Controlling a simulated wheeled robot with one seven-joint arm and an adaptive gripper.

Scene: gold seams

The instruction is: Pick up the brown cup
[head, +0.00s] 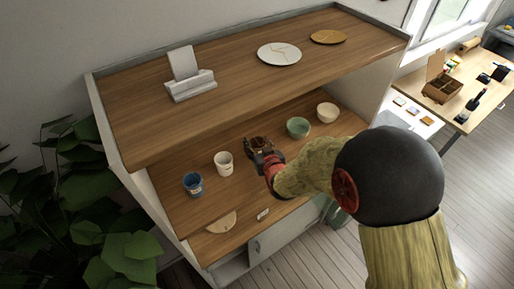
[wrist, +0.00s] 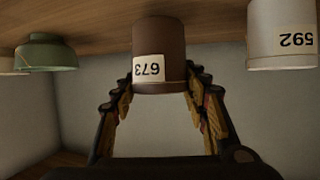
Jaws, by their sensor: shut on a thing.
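The brown cup (wrist: 158,45) has a white label reading 673 and appears upside down in the wrist view. My gripper (wrist: 160,85) has one finger on each side of it, shut on the cup. In the head view my gripper (head: 263,158) reaches into the middle shelf of the wooden unit, and the brown cup (head: 258,143) shows just beyond the fingers, partly hidden by them. Whether the cup touches the shelf cannot be told clearly.
On the middle shelf (head: 215,192), a white cup (head: 224,164) and blue cup (head: 193,184) stand to the left, a green bowl (head: 298,127) and cream bowl (head: 327,112) to the right. The upper shelf (head: 230,85) overhangs them, holding a white plate (head: 279,53).

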